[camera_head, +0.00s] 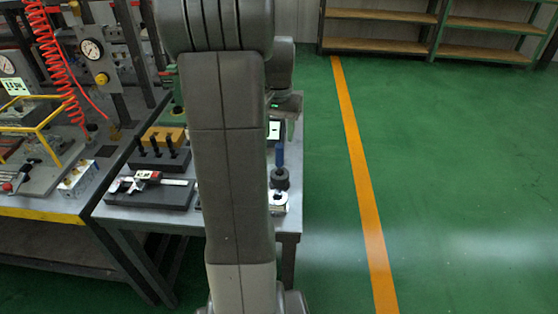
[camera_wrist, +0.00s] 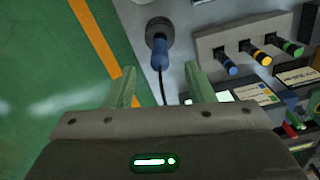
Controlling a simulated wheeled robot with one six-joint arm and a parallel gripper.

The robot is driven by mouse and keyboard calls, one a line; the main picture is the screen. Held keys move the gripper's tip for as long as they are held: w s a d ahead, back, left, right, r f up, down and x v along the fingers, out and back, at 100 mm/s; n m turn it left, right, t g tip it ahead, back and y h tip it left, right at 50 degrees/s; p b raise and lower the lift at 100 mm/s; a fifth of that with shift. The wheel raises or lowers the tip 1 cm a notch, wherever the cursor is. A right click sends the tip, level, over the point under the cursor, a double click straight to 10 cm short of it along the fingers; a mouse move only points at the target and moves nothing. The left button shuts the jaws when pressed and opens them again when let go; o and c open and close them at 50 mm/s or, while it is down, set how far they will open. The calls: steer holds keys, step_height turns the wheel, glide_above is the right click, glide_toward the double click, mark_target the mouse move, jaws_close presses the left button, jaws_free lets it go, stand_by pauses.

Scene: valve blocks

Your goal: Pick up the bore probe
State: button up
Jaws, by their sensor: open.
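What I take to be the bore probe is a blue-handled tool (camera_wrist: 160,54) with a thin dark cable, in the wrist view. It stands in a round dark holder (camera_wrist: 158,30) near the table edge. In the head view its blue handle (camera_head: 280,155) rises above the dark holder (camera_head: 280,178), just right of my arm. My gripper (camera_wrist: 161,71) is open and empty. Its two greenish fingers appear left and right of the blue handle's lower end in the picture, apart from it. The depth gap is unclear.
A grey block (camera_wrist: 247,45) with several black plug tools having coloured rings stands right of the probe. A caliper (camera_head: 155,180) lies on a dark block. A white-and-metal ring (camera_head: 277,201) sits near the table corner. Green floor lies open to the right.

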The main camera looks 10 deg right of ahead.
mark_target(280, 153)
steer(key=f, duration=0.8)
steer(key=shift+w+d+f, duration=0.25)
steer(key=shift+w+f, duration=0.05)
steer(key=shift+f, duration=0.1)
steer(key=shift+c, duration=0.4)
jaws_close()
